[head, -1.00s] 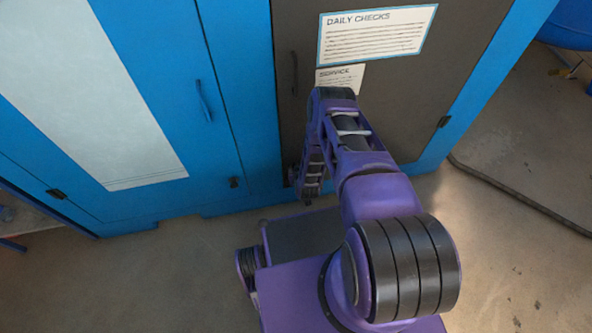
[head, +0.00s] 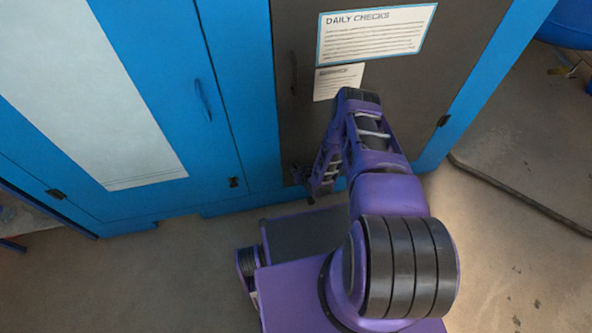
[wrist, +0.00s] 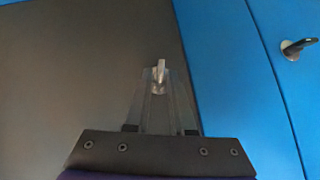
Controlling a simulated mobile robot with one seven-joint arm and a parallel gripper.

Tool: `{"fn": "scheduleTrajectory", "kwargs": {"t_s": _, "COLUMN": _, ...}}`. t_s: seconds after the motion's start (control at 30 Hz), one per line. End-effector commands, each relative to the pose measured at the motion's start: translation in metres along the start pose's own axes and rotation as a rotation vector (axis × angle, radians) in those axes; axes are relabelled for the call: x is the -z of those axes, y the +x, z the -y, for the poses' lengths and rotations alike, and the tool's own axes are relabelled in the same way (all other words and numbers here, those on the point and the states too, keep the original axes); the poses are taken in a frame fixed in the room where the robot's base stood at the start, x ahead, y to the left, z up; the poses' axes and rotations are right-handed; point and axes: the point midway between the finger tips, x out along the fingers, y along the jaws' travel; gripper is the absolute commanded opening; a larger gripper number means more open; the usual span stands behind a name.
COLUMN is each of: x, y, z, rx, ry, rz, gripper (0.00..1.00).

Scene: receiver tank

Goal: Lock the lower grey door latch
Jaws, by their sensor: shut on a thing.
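The grey door (head: 385,110) fills the left of the wrist view (wrist: 70,70). Its lower latch shows in the wrist view as a small pale lever (wrist: 159,70), pointing almost straight up in the picture. My gripper (wrist: 157,88) is closed around the latch, with its tapered fingers on either side of the lever's base. In the head view my gripper (head: 302,177) is at the grey door's lower left corner. There the arm and the dark surroundings largely hide the latch.
The blue door (head: 215,130) beside the grey one has its own small dark latch (head: 233,182), also in the wrist view (wrist: 298,47). A "Daily checks" sign (head: 375,35) is on the grey door. A dark hose (head: 520,198) lies on the floor at right.

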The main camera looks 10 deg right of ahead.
Motion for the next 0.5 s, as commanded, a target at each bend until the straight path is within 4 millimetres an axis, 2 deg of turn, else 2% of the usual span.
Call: {"fn": "scheduleTrajectory", "kwargs": {"t_s": 0.5, "x": -0.0019, "y": 0.0017, "z": -0.0093, "rx": 0.319, "ry": 0.321, "rz": -0.002, "gripper": 0.0}}
